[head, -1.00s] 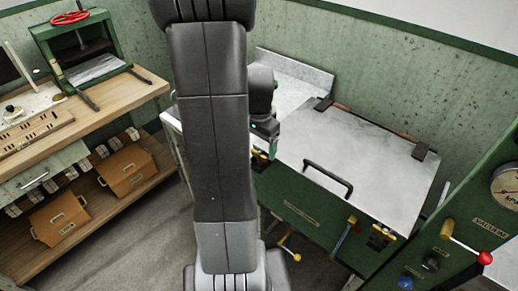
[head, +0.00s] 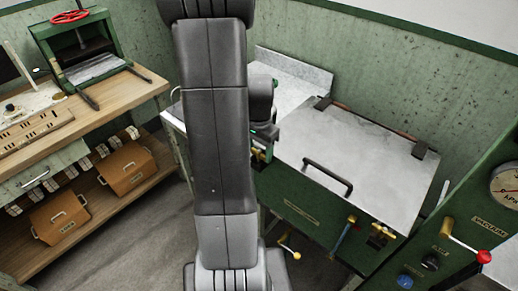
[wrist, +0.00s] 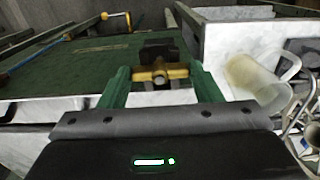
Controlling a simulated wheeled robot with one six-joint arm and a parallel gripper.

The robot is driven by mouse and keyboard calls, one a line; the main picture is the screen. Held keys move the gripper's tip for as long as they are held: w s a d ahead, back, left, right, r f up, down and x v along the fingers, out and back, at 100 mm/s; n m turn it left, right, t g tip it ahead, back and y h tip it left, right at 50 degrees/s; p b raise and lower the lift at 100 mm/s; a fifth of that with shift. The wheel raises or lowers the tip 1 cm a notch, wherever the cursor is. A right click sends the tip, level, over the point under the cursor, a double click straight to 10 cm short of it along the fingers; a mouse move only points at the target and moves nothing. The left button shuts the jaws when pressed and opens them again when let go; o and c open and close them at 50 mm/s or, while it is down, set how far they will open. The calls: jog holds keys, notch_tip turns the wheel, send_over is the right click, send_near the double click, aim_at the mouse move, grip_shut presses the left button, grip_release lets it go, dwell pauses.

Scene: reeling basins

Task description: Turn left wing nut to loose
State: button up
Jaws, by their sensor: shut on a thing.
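The left wing nut (wrist: 161,73) is brass, with its wings spread sideways in the wrist view, in front of a dark block at the edge of the green basin. My gripper (wrist: 158,78) has its two green fingers on either side of the wing nut and is shut on it. In the head view my gripper (head: 263,142) is at the basin's left front corner, partly hidden behind my arm. The basin's pale lid (head: 350,150) is down. A second brass wing nut (head: 381,235) sits at the basin's right front.
A black handle (head: 328,178) stands up from the lid's front edge. A yellow-handled lever (head: 349,225) and a lower yellow lever (head: 290,248) stick out in front. A control panel (head: 470,230) stands at right. A translucent jug (wrist: 258,80) is near my gripper.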

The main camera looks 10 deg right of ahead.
jog(key=shift+n, duration=0.3)
jog(key=n+b, duration=0.1)
jog(key=n, duration=0.3)
jog(key=n+b, duration=0.1)
jog(key=n, duration=0.4)
jog(key=n+b, duration=0.1)
jog(key=n, duration=0.3)
jog(key=shift+n+b, duration=0.3)
jog(key=shift+n, duration=1.8)
jog(key=o, duration=1)
